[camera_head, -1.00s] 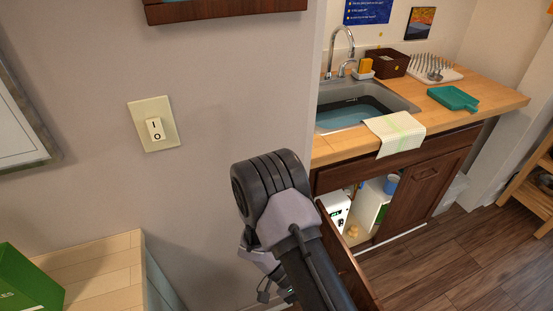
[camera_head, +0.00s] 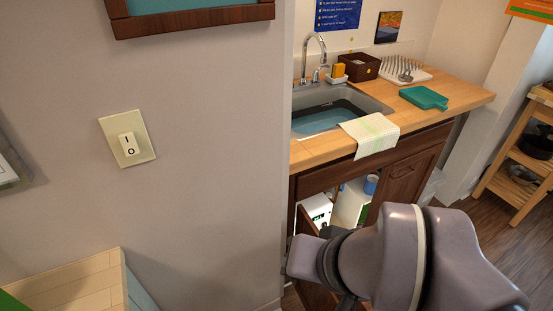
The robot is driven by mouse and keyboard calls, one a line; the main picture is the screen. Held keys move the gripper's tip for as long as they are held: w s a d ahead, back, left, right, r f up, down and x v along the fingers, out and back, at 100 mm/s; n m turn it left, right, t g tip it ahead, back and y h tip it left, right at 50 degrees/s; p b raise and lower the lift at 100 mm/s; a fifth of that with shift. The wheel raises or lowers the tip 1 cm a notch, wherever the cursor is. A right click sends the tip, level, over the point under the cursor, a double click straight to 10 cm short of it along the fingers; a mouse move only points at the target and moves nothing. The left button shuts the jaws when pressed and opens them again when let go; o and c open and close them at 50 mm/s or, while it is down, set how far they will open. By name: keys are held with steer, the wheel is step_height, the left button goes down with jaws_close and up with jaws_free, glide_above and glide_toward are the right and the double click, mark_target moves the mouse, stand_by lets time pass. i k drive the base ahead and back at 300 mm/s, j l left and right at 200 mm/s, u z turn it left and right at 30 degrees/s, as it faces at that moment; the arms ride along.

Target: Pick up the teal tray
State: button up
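The teal tray (camera_head: 424,97) lies flat on the wooden counter (camera_head: 470,99), toward its right part. It is shallow, with a short handle-like end pointing to the lower right. Nothing covers it. My arm fills the lower right of the view, in front of the cabinet below the counter and well apart from the tray. My gripper cannot be made out; the large arm links show instead.
Left of the tray are a sink (camera_head: 372,103) with a faucet, a cloth (camera_head: 370,134) over the counter edge, a brown basket (camera_head: 360,67) and a spiked drying rack (camera_head: 403,71). The cabinet below is open. A wooden shelf (camera_head: 525,160) stands at right; a wall is at left.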

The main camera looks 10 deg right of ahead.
mark_target(424, 98)
steer(key=z, duration=1.3)
steer(key=i+l+u, duration=0.1)
steer(key=l+u, duration=0.2)
steer(key=l, duration=0.65)
steer(key=l+u, duration=0.3)
steer(key=l, duration=0.65)
steer(key=i+l+u, duration=0.4)
steer(key=i, duration=0.3)
steer(key=i+l+u, duration=0.45)
steer(key=i+l, duration=0.15)
steer(key=l, duration=0.2)
steer(key=i+j+u, duration=0.2)
steer(key=i, duration=0.2)
steer(key=k+l, duration=0.05)
